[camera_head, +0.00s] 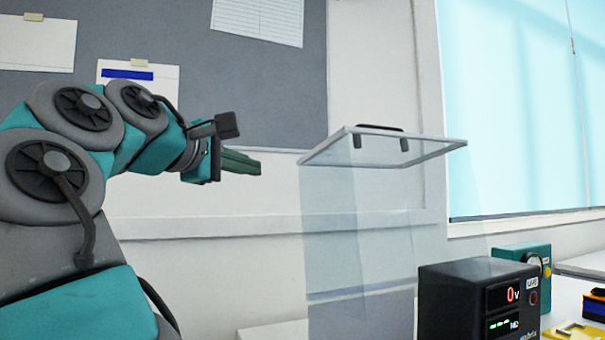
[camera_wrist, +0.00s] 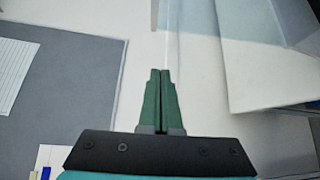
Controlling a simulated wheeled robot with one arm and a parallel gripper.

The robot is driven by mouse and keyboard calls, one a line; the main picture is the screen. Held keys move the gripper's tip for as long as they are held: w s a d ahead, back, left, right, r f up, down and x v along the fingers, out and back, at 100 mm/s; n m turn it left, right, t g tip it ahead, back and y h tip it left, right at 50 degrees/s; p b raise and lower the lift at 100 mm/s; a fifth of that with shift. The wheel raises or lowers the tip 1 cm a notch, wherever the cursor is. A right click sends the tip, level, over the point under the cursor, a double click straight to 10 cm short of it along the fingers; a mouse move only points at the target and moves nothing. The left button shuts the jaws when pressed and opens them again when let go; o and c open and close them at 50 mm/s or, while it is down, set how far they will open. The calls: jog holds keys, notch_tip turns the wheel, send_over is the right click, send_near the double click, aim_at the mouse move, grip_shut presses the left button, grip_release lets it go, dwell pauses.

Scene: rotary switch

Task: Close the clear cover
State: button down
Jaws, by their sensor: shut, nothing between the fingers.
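The clear cover (camera_head: 385,151) shows in the head view as a see-through panel with a pale frame and a black handle (camera_head: 379,128). It is raised and roughly level above clear, see-through side walls (camera_head: 358,235). My gripper (camera_head: 258,167) is left of the cover, apart from it, at about the height of its frame. The fingers are shut and empty. In the wrist view the green fingers (camera_wrist: 160,75) lie together, and a see-through panel edge shows at the upper right.
A black meter box (camera_head: 470,300) with a red display stands at the lower right. A teal box (camera_head: 525,258) is behind it. A grey board (camera_head: 180,60) with pinned papers hangs on the wall. The space between my gripper and the cover looks clear.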

jog(key=d+r+x, duration=0.1)
jog(key=x, duration=0.7)
jog(key=shift+s+d+f, duration=0.15)
jog(key=shift+d+f, duration=0.25)
dwell(0.3)
jog(key=shift+s+d+r, duration=0.1)
jog(key=shift+s+d, duration=0.15)
jog(key=shift+s, duration=0.7)
jog(key=shift+s, duration=0.2)
jog(key=shift+s+d, duration=0.1)
jog(key=shift+s, duration=0.15)
